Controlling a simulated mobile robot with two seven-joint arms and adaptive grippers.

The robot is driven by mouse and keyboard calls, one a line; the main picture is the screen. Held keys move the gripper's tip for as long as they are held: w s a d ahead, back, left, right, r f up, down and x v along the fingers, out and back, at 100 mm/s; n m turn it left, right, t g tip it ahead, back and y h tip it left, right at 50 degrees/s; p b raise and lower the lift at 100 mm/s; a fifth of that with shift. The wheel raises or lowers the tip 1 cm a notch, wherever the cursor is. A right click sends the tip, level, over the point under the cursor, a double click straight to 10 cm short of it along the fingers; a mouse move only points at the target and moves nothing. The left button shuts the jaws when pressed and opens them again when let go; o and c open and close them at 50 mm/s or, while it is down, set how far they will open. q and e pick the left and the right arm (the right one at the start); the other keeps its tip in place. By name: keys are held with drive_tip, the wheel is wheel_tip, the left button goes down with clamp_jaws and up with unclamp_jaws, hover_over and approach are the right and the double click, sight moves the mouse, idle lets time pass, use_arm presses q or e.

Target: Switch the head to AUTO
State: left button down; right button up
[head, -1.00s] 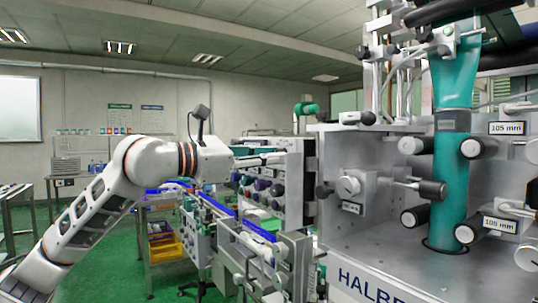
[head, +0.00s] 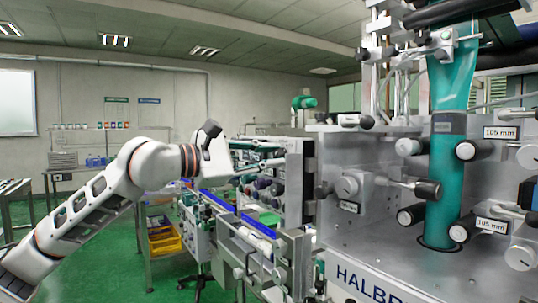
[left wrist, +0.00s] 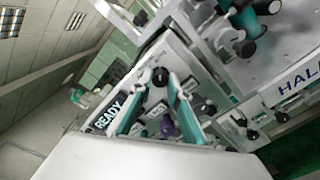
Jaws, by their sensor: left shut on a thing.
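My left gripper (head: 262,163) reaches from the left to the upper part of a grey control panel (head: 294,185) with several dark knobs. In the left wrist view its two teal fingers (left wrist: 160,82) converge on a small black knob (left wrist: 160,75) at the panel's upper part, and the gripper is shut on it. A lit READY display (left wrist: 108,115) shows beside the left finger. A purple knob (left wrist: 167,127) and small labels show between and beside the fingers. The knob's pointer and the word AUTO cannot be read. My right gripper is not in view.
The large steel machine (head: 345,255) stands close on the right of the panel, with a teal vertical tube (head: 446,190), rollers and a protruding black-ended handle (head: 427,190). A conveyor with blue rails (head: 218,202) runs below my left arm. Green floor is free at the lower left.

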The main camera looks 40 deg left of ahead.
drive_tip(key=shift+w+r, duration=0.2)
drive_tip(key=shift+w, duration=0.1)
use_arm(q)
drive_tip(key=c, duration=1.9)
unclamp_jaws()
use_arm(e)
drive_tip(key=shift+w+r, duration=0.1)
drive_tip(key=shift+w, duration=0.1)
